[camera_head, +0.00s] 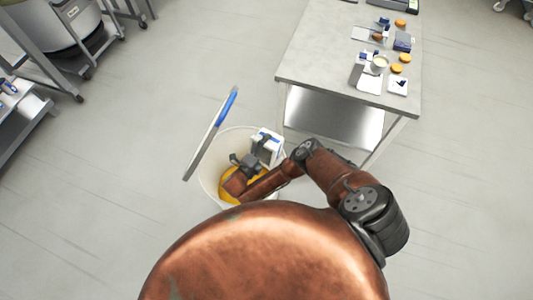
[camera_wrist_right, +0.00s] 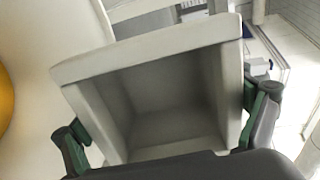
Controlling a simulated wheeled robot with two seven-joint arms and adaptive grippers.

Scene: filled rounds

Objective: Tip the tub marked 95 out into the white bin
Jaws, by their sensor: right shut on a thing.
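The white bin (camera_head: 222,150) stands on the floor left of the steel table in the head view, with something yellow-orange (camera_head: 229,189) inside. A white square tub with blue marks (camera_head: 267,142) is over the bin's right side; its number is not readable. My right gripper (camera_head: 253,160) is shut on this tub. In the right wrist view the tub (camera_wrist_right: 150,48) sits between the fingers of the gripper (camera_wrist_right: 168,125). Its open mouth faces the camera and its inside looks empty. The yellow-orange thing (camera_wrist_right: 5,98) shows at the left edge there. My left gripper is not in view.
A grey panel with a blue edge (camera_head: 211,135) stands upright at the bin's left side. The steel table (camera_head: 310,50) holds several small items, including orange round things and a cup (camera_head: 379,64). Metal racks (camera_head: 50,70) stand at the left. The floor between is clear.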

